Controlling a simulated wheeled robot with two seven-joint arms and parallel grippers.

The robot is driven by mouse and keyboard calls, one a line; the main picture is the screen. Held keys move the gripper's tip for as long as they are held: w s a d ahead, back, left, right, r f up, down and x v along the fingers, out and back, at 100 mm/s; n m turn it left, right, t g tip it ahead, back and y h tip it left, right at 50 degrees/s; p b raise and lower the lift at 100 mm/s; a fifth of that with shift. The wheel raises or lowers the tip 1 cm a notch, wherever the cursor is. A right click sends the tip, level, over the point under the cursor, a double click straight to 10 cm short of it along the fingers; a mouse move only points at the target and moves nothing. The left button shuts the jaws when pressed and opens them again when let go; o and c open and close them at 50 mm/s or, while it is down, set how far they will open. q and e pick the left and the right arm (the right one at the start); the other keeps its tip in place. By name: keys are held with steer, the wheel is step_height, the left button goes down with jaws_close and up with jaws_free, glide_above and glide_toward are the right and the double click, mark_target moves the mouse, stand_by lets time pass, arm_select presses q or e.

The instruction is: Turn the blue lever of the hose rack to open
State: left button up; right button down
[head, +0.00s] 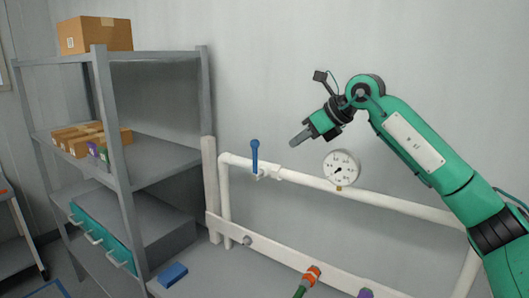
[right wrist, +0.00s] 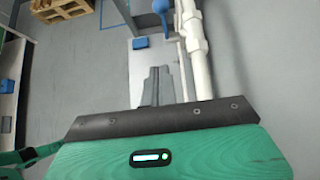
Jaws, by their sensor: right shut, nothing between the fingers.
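The hose rack (head: 300,180) is a white pipe frame standing at the wall. Its blue lever (head: 255,152) stands upright on the top pipe, near the left end. In the right wrist view the blue lever (right wrist: 162,8) shows at the top edge, beyond my fingers. My right gripper (head: 293,144) is shut and empty. It is to the right of the lever in the head view, near the height of its shaft, with a visible gap between them. In the right wrist view its fingers (right wrist: 154,84) are together. My left gripper is not in view.
A round gauge (head: 341,167) sits on the top pipe right of the lever. An orange-and-green hose fitting (head: 311,274) is on the lower rail. A blue block (head: 173,274) lies on the grey surface. A grey shelf (head: 160,150) with boxes stands left.

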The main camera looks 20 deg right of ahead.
steer(key=d, duration=0.1)
steer(key=p, duration=0.6)
glide_toward(257, 159)
steer(key=f+x, duration=0.1)
steer(key=x, duration=0.4)
steer(key=shift+w+a+r+h+p, duration=0.1)
steer(key=shift+w+a+h+p, duration=0.15)
steer(key=shift+w+h+p, duration=0.05)
steer(key=shift+r, duration=0.1)
